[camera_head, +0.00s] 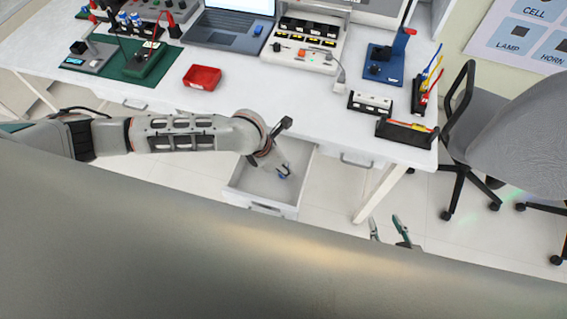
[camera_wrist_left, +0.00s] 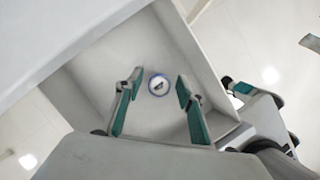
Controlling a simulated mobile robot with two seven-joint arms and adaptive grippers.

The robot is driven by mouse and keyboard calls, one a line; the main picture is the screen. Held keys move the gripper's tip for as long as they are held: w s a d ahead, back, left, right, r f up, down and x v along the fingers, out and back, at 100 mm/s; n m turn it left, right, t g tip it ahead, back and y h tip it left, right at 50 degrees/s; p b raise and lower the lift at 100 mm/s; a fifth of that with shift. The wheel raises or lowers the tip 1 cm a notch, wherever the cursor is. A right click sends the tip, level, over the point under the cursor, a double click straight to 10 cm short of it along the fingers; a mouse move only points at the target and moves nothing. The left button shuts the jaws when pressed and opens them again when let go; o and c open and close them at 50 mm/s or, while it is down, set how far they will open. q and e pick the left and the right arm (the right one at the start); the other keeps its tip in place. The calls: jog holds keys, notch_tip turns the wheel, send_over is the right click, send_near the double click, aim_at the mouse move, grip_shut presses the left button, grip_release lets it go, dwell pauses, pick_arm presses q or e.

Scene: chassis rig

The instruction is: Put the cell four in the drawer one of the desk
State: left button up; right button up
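The cell (camera_wrist_left: 158,85) shows end-on as a small round white-and-blue shape in the drawer, between my left gripper's fingers and apart from both. A small blue spot at my left gripper in the head view (camera_head: 282,177) appears to be it. The drawer (camera_wrist_left: 75,88) is pulled out from the desk; its front panel (camera_head: 268,209) shows in the head view. My left gripper (camera_wrist_left: 160,77) is open, its fingers spread over the drawer's inside. I cannot tell its exact height above the floor. My right gripper (camera_head: 389,227) is open and empty, low and right of the drawer.
On the white desk (camera_head: 250,98) stand a red tray (camera_head: 202,77), a laptop (camera_head: 232,27), a green board (camera_head: 110,62), a blue fixture (camera_head: 383,66) and black holders (camera_head: 405,132) near the right edge. A grey chair (camera_head: 520,130) stands at the right. A closed drawer handle (camera_head: 356,161) is beside the open drawer.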

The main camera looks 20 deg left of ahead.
pick_arm(q)
jog(key=p+v, duration=0.1)
jog(key=v, duration=1.1)
jog(key=shift+r, duration=0.1)
